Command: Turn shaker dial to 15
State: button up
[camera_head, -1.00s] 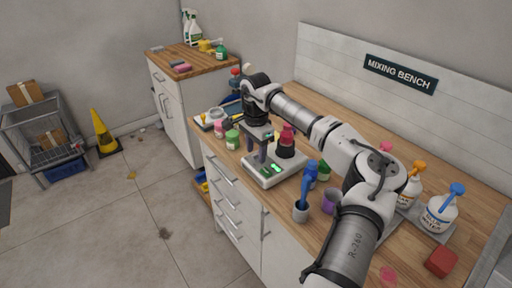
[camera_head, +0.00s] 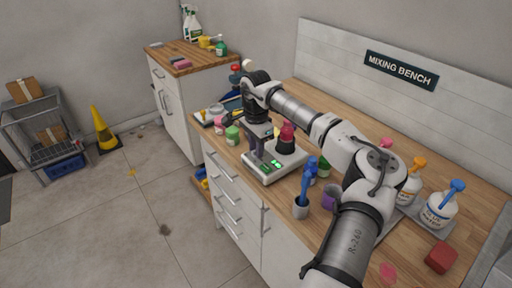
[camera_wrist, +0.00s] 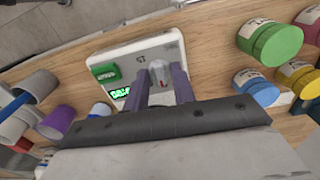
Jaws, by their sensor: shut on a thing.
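The shaker (camera_head: 276,166) is a white box on the wooden bench, with a dark round platform on top holding a dark bottle with a red cap (camera_head: 287,132). In the wrist view its front panel (camera_wrist: 140,55) shows a green switch (camera_wrist: 105,73), a lit green display (camera_wrist: 121,93) and a grey dial (camera_wrist: 159,73) with a red mark. My gripper (camera_wrist: 160,88) has its two purple-grey fingers on either side of the dial, shut on it. The display digits are too blurred to read, and the dial's lower part is hidden between the fingers.
In the head view, a cup with a blue tool (camera_head: 301,207) stands near the bench's front edge.

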jog(key=m+b, duration=0.3)
jog(key=m, duration=0.3)
jog(key=shift+f, duration=0.1)
jog(key=m+b, duration=0.2)
jog(key=m, duration=0.2)
jog(key=m+b, duration=0.1)
jog(key=m, duration=0.2)
jog(key=shift+m, duration=0.3)
jog(key=m+b, duration=0.2)
jog(key=m, duration=0.4)
jog(key=m+b, duration=0.1)
jog(key=m, duration=0.5)
jog(key=shift+m+b, duration=0.35)
jog(key=shift+m, duration=0.05)
jog(key=o, duration=1)
jog(key=shift+r, duration=0.25)
